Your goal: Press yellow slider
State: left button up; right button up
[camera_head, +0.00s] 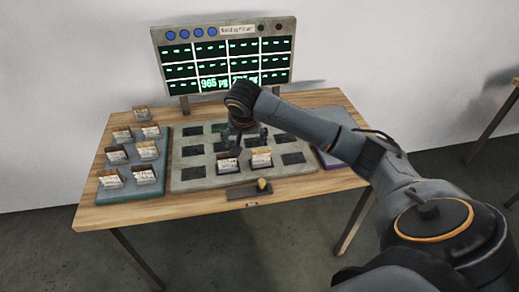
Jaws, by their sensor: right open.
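The yellow slider (264,184) is a small yellowish knob on a dark strip (243,191) at the front edge of the grey panel. My right gripper (241,148) points down over the middle of the panel (183,174), behind and slightly left of the slider, and apart from it. It is open, with its fingertips close to the panel's slots and to two small cards standing there. Whether anything lies between the fingers is too small to tell. My left gripper is not in the view.
Two cards (229,161) (261,157) stand in front slots of the panel. A teal tray (130,188) with several cards is at left, and a purple-edged tray (329,158) at right, partly behind my arm.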

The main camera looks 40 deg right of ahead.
aim_at(262, 187)
jog(key=z, duration=1.05)
